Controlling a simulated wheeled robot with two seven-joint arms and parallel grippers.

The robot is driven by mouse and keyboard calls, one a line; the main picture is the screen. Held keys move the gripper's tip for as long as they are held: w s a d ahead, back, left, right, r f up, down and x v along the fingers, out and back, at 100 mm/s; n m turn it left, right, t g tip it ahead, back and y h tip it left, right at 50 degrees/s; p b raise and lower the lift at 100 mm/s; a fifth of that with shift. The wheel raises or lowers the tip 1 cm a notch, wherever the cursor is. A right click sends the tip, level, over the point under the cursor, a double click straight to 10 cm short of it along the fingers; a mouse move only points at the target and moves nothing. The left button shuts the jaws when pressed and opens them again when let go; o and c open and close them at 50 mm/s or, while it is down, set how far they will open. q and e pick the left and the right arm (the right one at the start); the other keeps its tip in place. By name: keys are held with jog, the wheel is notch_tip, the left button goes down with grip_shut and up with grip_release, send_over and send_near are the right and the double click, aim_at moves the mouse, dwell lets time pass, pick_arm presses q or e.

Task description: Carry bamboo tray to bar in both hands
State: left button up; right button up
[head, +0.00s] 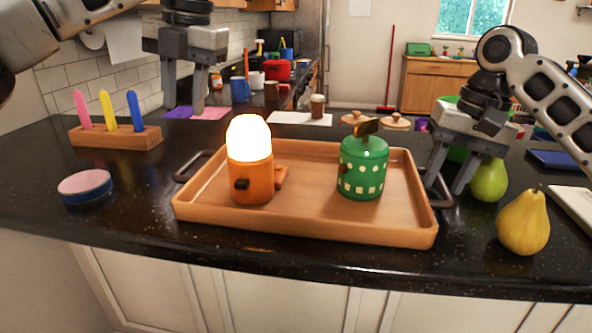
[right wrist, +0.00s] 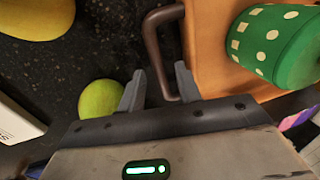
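The bamboo tray (head: 300,224) lies flat on the dark counter. It carries an orange lamp with a glowing white dome (head: 250,160) and a green canister with pale squares (head: 363,168). My left gripper (head: 183,108) hangs open and empty above the counter, behind and above the tray's left handle (head: 192,165). My right gripper (head: 448,188) points down at the tray's right handle (head: 442,192). In the right wrist view its open fingers (right wrist: 160,88) stand by the dark handle (right wrist: 155,45), one finger on each side of its near end. I cannot tell whether they touch it.
Two pears, one green (head: 489,180) and one yellow (head: 523,222), stand close right of the right gripper. A wooden block with coloured sticks (head: 116,137) and a round tin (head: 85,187) are at left. A white device (head: 574,207) lies at the right edge.

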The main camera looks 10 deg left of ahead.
notch_tip(320, 180, up, 12)
jog(key=d, duration=0.2)
jog(key=shift+d+f, duration=0.15)
jog(key=shift+f, duration=0.1)
